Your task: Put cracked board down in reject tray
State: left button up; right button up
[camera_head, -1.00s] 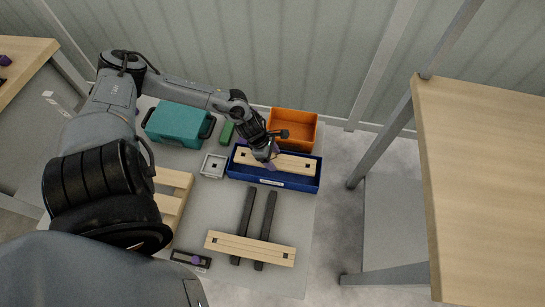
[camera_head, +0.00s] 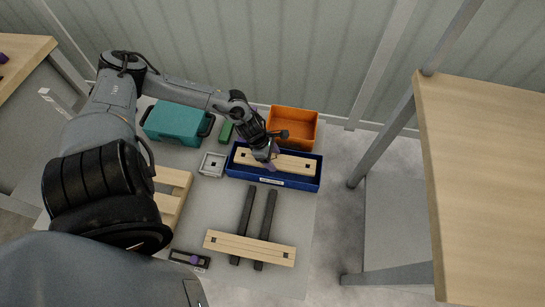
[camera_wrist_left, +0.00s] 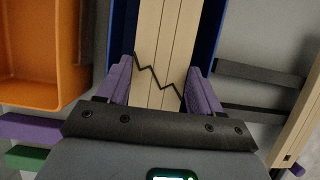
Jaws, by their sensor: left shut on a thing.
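The cracked board (camera_head: 295,164) is pale wood and lies inside the blue tray (camera_head: 304,183), along its length. In the left wrist view a dark zigzag crack crosses the board (camera_wrist_left: 162,40) close to my fingers. My left gripper (camera_head: 270,163) is over the tray with its purple fingers on both sides of the board, shut on it. The fingers show in the left wrist view (camera_wrist_left: 158,88). Blue tray walls (camera_wrist_left: 122,30) flank the board there. Whether the board touches the tray floor is hard to tell. My right gripper is not in view.
An orange bin (camera_head: 292,124) stands behind the tray, and a teal case (camera_head: 175,121) is to the left. A small grey tray (camera_head: 212,165) sits beside the blue one. Another board (camera_head: 250,247) rests across two dark rails in front. A wooden table (camera_head: 490,190) is at right.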

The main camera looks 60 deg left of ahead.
pick_arm(q)
jog(key=shift+f+b, duration=2.7)
jog(key=shift+f, duration=0.4)
jog(key=o, duration=1.2)
jog(key=shift+o, duration=0.2)
jog(key=shift+r, duration=0.1)
